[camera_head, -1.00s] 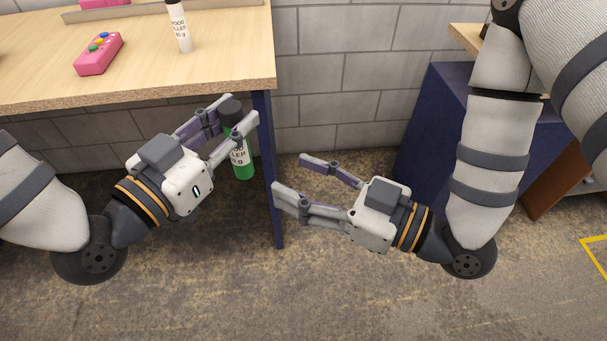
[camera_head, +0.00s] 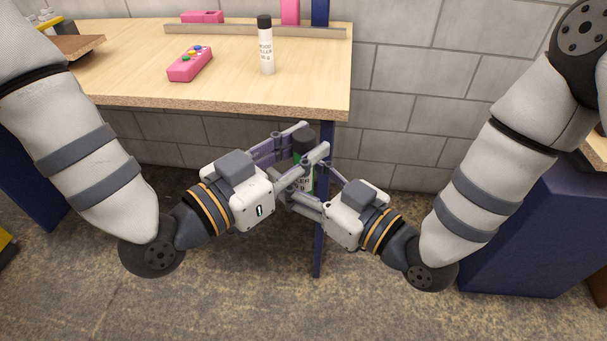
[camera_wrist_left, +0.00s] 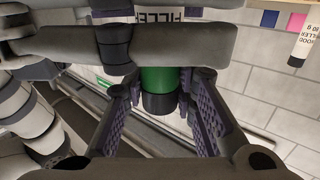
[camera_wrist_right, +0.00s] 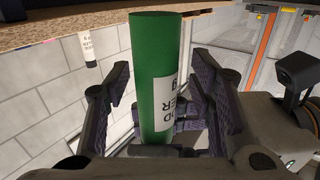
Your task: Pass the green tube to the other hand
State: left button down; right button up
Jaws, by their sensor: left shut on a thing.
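The green tube (camera_head: 306,181) has a dark cap and a white label. It is held off the floor in front of the table's right end, partly hidden by fingers in the head view. My left gripper (camera_head: 315,138) is shut on it near the cap. My right gripper (camera_head: 303,184) is open, its fingers on either side of the tube below the left fingers. In the right wrist view the tube (camera_wrist_right: 157,55) stands between the right fingers with some gap visible. In the left wrist view the right fingers cross in front of the tube (camera_wrist_left: 158,80).
The wooden table (camera_head: 130,85) holds a white bottle (camera_head: 266,50) with a black cap and a pink controller (camera_head: 190,64). Its edge and dark blue leg (camera_head: 318,240) are close behind the grippers. A blue cabinet (camera_head: 530,230) stands at the right.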

grip_shut()
pick_arm(q)
jog(key=c, duration=1.2)
grip_release()
